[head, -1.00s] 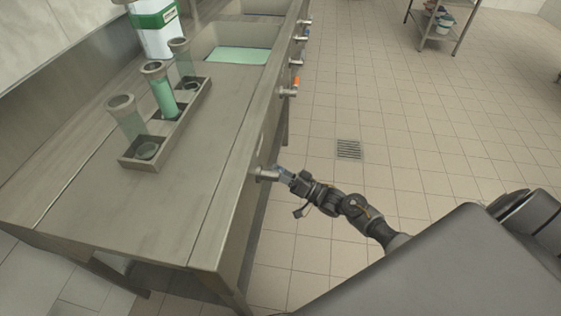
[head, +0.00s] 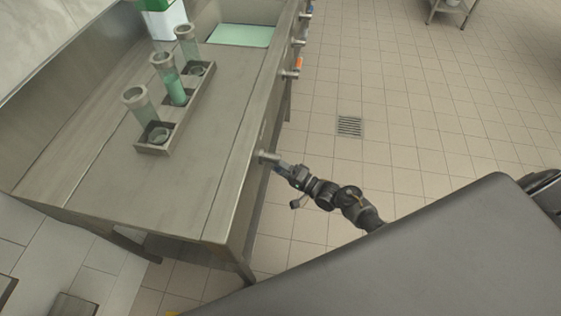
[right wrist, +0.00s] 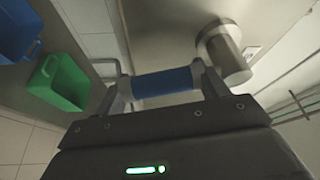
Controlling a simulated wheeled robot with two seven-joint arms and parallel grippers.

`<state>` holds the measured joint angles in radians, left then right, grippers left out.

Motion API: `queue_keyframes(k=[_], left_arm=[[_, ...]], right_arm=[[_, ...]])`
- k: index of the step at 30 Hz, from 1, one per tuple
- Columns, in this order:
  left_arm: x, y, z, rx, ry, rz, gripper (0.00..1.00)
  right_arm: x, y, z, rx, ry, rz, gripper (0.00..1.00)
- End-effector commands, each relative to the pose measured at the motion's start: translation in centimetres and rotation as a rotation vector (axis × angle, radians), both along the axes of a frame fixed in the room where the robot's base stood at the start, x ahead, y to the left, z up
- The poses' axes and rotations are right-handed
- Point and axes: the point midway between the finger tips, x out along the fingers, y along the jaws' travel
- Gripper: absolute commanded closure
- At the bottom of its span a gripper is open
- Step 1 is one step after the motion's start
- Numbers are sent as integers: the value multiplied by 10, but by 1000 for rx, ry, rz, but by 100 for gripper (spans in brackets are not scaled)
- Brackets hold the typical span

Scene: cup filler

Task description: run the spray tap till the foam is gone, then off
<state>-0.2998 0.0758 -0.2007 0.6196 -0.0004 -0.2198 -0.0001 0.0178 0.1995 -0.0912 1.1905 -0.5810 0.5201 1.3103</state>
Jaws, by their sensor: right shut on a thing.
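My right gripper (head: 285,169) reaches the front face of the steel counter and is shut on a blue tap handle (right wrist: 166,82). The handle lies between its fingers, beside a round metal stem (right wrist: 228,52). Further along the front are more taps, one with an orange handle (head: 297,64). A pale green surface (head: 240,36) fills the basin at the back; I cannot tell whether it is foam or liquid. No spray shows. My left gripper is not in view.
A rack (head: 155,148) with clear tubes, at least one holding green liquid, stands on the counter (head: 180,195). A green-and-white container (head: 163,22) is behind it. The right wrist view shows a green bin (right wrist: 62,82) and a blue bin (right wrist: 15,30). The tiled floor has a drain (head: 349,125).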

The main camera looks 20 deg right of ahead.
Motion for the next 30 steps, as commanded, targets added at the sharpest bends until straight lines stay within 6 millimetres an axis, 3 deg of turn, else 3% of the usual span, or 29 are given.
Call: queue_keyframes(k=[13,14,18,30], left_arm=[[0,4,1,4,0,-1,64],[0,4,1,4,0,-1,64],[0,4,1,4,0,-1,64],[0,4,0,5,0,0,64]], right_arm=[[-2,2,-2,5,13,6,68],[-2,2,-2,4,12,6,25],[-2,2,-2,5,10,4,6],[-8,-4,-3,4,10,1,5]])
